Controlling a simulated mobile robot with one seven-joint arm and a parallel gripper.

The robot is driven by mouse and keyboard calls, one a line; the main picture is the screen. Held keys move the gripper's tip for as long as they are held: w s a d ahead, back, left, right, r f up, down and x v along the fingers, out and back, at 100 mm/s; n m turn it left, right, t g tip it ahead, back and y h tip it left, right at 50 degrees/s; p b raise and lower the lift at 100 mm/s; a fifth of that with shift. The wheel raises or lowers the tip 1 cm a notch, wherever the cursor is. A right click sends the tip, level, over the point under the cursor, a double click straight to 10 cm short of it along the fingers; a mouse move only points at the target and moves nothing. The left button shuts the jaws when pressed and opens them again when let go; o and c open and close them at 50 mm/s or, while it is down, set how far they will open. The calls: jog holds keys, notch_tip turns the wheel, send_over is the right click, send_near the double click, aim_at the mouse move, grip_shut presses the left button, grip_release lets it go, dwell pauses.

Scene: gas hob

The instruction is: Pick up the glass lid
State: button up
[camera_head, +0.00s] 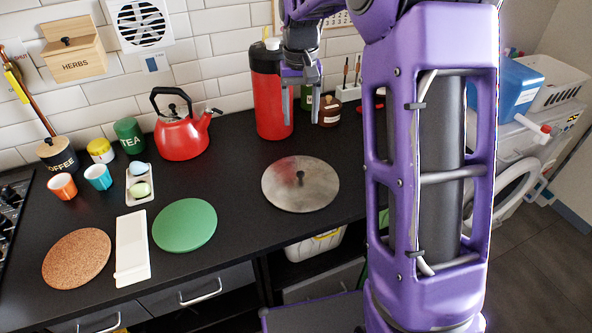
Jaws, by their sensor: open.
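The glass lid (291,193) lies flat on the black counter, right of the green round board. It looks grey and see-through, with a small dark knob (299,177) at its middle. My gripper (303,118) is open and empty, pointing down above the back of the counter. No part of the lid is hidden.
A red flask (268,100) stands behind the lid, with small jars (328,112) to its right. A green round board (184,225) and a red kettle (181,137) are to the left. The counter's front edge (262,250) is close to the lid. The counter around the lid is clear.

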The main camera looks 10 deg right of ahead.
jog(key=b, duration=0.2)
send_over(300, 173)
notch_tip(300, 173, down, 12)
jog(key=shift+r, duration=0.1)
jog(key=shift+f+b, duration=0.4)
jog(key=shift+f, duration=2.45)
grip_shut()
jog(key=shift+r, duration=0.1)
